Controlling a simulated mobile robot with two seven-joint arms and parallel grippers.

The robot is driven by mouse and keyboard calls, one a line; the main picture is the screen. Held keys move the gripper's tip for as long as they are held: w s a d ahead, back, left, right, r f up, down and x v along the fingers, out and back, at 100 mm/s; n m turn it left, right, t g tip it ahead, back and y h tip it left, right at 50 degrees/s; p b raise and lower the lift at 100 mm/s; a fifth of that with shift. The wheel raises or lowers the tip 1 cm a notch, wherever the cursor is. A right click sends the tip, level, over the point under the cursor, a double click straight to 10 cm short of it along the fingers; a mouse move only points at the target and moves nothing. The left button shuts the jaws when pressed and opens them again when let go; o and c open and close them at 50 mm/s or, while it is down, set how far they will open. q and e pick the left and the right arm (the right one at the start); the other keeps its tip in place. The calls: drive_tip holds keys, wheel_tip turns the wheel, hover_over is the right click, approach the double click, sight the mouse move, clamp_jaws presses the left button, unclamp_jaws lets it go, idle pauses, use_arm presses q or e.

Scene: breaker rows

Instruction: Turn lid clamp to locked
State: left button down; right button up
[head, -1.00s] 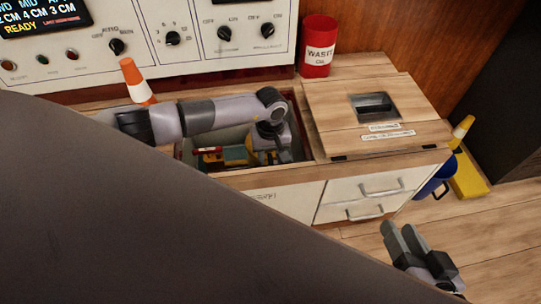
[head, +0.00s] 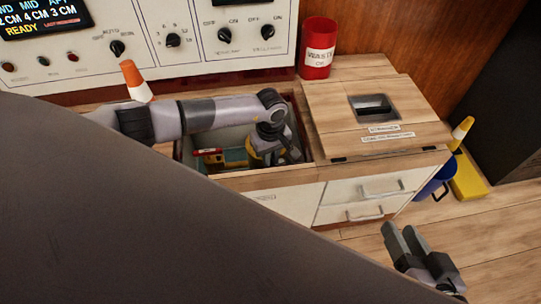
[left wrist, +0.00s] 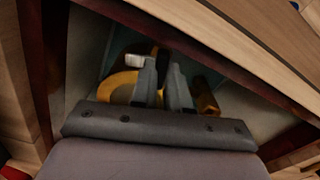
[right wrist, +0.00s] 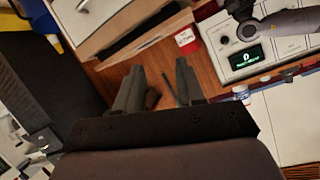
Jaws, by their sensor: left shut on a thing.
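My left gripper (left wrist: 164,88) is down inside an open bin in the wooden counter. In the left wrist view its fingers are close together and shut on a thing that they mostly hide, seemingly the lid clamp. A yellow rounded part (left wrist: 116,87) curves beside the left finger, and an orange-brown cylinder (left wrist: 206,96) lies right of the fingers. In the head view my left arm covers much of the bin, and a yellow body (head: 257,150) shows beside the gripper. The clamp's position cannot be read. My right gripper (head: 405,241) is open and empty, low at the right, clear of the counter.
The bin's wooden rim (head: 306,130) and walls close in around my left gripper. A closed wooden lid (head: 335,100) lies right of it. A control panel (head: 195,55) rises behind.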

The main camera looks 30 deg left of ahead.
use_arm(q)
drive_tip(key=n, duration=0.4)
drive_tip(key=shift+r+n+p, duration=0.1)
drive_tip(key=shift+n+p, duration=0.25)
drive_tip(key=shift+n, duration=0.05)
drive_tip(key=n+p, duration=0.1)
drive_tip(key=n, duration=0.2)
drive_tip(key=shift+n, duration=0.3)
drive_tip(key=n, duration=0.2)
drive_tip(key=shift+n+p, duration=0.3)
drive_tip(key=shift+p, duration=0.1)
drive_tip(key=n, duration=0.2)
drive_tip(key=shift+n+p, duration=0.3)
drive_tip(key=shift+p, duration=0.1)
drive_tip(key=shift+n, duration=0.5)
use_arm(e)
drive_tip(key=d, duration=0.1)
drive_tip(key=d+h, duration=0.1)
drive_tip(key=s+d+h, duration=0.1)
drive_tip(key=shift+r+n, duration=0.25)
drive_tip(key=shift+n, duration=0.15)
use_arm(q)
drive_tip(key=c, duration=1.1)
unclamp_jaws()
use_arm(e)
drive_tip(key=shift+w, duration=0.1)
drive_tip(key=shift+r, duration=0.1)
